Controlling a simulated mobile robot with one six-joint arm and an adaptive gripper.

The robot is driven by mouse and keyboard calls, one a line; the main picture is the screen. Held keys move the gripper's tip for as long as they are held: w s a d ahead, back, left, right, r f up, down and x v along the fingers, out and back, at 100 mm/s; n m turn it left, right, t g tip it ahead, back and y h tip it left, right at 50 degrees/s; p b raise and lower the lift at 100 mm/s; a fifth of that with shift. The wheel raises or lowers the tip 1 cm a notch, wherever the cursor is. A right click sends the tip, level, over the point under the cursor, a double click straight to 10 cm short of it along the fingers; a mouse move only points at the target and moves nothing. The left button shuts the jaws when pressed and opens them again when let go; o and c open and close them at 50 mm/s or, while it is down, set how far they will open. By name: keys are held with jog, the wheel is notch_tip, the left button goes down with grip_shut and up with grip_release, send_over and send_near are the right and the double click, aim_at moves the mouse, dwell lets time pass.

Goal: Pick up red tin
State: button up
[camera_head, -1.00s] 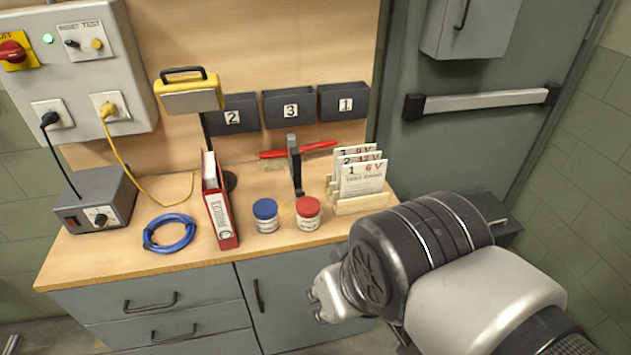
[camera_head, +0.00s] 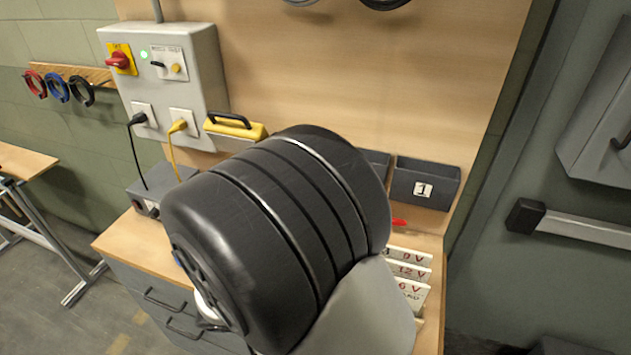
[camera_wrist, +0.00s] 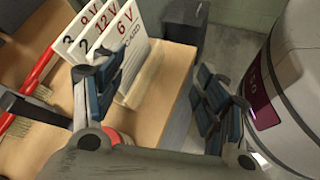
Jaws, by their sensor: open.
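My gripper (camera_wrist: 152,92) is open in the wrist view, its two dark padded fingers wide apart with nothing held between them. A small part of the red tin (camera_wrist: 113,136), a red curve with a pale edge, shows at the base of the left finger. The finger and the gripper body hide most of it. The gripper is above the bench top's edge, and I cannot tell its exact height over the tin. In the head view my own arm covers the middle of the bench, so neither the tin nor the fingers can be made out there.
Numbered cards in a wooden rack (camera_wrist: 150,72) stand close beyond the left finger. A red-handled brush (camera_wrist: 38,75) lies at left. Floor shows right of the bench.

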jog(key=a+f+n+t+y+p, duration=0.3)
jog(key=a+f+n+t+p, duration=0.1)
jog(key=a+f+n+t, duration=0.95)
jog(key=w+d, duration=0.2)
jog(key=w, duration=0.1)
jog(key=w+d+n+b, duration=0.1)
jog(key=w+d, duration=0.1)
jog(key=w, duration=0.2)
jog(key=w+d+r+n, duration=0.1)
jog(key=w+d, duration=0.1)
jog(key=w, duration=0.1)
jog(key=shift+w+d+b, duration=0.15)
jog(key=shift+d+b, duration=0.15)
jog(key=shift+d, duration=0.05)
jog(key=shift+b+x, duration=0.5)
jog(key=shift+x, duration=2.15)
jog(key=shift+d+r, duration=0.1)
jog(key=shift+c, duration=0.2)
jog(key=c, duration=1.2)
jog(key=shift+c, duration=0.2)
